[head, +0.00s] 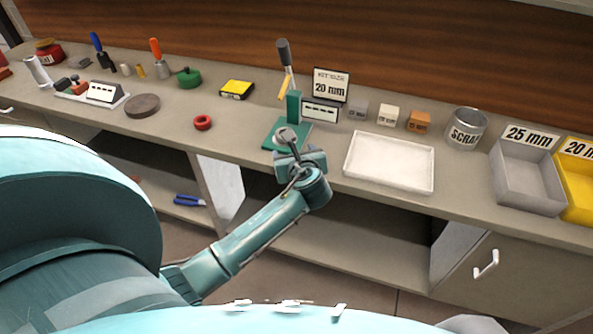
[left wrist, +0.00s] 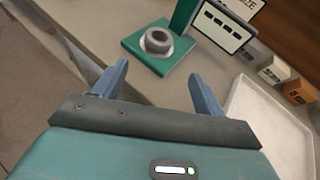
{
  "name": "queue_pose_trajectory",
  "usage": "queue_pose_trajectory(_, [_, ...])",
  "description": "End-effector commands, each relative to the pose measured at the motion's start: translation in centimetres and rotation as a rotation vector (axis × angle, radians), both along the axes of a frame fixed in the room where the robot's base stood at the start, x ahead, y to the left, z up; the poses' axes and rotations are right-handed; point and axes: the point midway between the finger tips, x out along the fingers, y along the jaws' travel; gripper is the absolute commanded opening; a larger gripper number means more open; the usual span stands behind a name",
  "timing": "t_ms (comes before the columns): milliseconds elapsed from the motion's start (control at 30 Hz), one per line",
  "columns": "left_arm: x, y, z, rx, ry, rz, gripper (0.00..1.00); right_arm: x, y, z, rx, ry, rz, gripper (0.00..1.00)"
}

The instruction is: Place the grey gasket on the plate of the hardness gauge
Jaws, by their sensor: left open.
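The grey gasket (left wrist: 157,41) lies flat on a pale round plate (left wrist: 171,48) of the hardness gauge. The gauge has a green base (left wrist: 143,54) and a green upright (head: 293,106), with a dark-handled lever above. In the head view the gasket area is partly covered by my arm. My left gripper (left wrist: 158,75) is open and empty, its two blue fingers apart, on the near side of the gauge base and clear of the gasket. It also shows in the head view (head: 299,158). My right gripper is not in view.
A white tray (head: 389,163) lies right of the gauge, with small blocks (head: 388,115) behind it. A scrap can (head: 466,128), a grey bin (head: 528,178) and a yellow bin (head: 577,185) stand farther right. A red ring (head: 202,122) and a brown disc (head: 142,106) lie left.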

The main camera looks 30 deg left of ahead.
Motion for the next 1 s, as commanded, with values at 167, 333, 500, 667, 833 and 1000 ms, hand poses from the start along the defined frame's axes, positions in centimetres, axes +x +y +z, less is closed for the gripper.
queue_pose_trajectory(167, [-4.1,-3.8,-6.4,-0.439,-0.130,0.035,0.71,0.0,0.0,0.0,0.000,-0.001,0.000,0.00])
queue_pose_trajectory(333, [-10.7,-9.2,-11.9,-1.104,-0.289,0.259,0.71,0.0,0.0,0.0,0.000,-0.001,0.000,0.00])
queue_pose_trajectory(500, [-17.3,-13.5,-14.0,-1.709,-0.411,0.650,0.71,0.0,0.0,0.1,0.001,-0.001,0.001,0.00])
queue_pose_trajectory(667, [-21.4,-15.5,-13.9,-2.070,-0.494,1.001,0.71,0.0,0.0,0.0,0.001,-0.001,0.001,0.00])
queue_pose_trajectory(833, [-22.9,-16.1,-13.5,-2.222,-0.534,1.179,0.71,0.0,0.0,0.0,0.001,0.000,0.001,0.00])
queue_pose_trajectory(1000, [-23.0,-16.2,-13.4,-2.237,-0.539,1.196,0.71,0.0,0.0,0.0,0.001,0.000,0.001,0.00])
